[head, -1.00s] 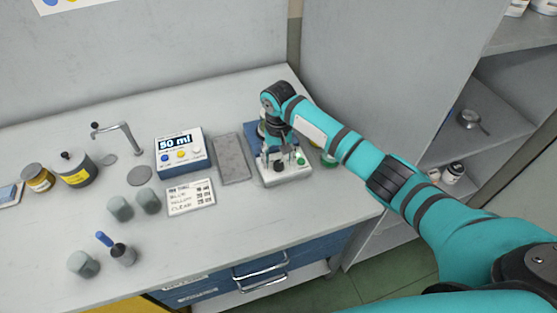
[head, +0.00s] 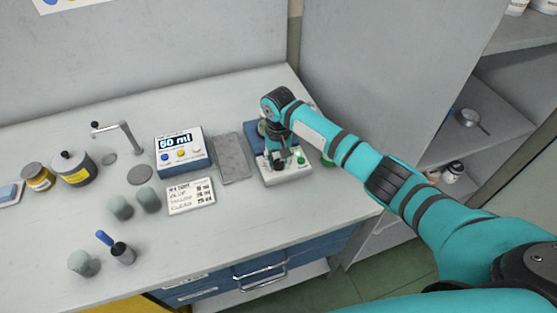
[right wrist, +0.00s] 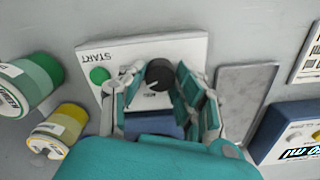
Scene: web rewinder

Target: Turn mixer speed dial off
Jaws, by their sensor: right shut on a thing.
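The mixer (head: 288,178) is a white and blue unit on the bench, right of the grey mat. Its black round speed dial (right wrist: 159,73) shows in the right wrist view, on the white panel. The green START button (right wrist: 99,75) is beside it. My right gripper (right wrist: 160,82) points down at the panel and is shut on the dial, one finger on each side. In the head view the gripper (head: 280,160) largely hides the dial. The dial's pointer setting is too small to read. My left gripper is not in view.
A blue-and-white dispenser (head: 183,155) with a lit display stands left of the grey mat (head: 233,158). A written card (head: 190,196) lies in front of it. Green (right wrist: 30,85) and yellow (right wrist: 60,130) containers stand close beside the mixer. Several jars and cups stand farther left.

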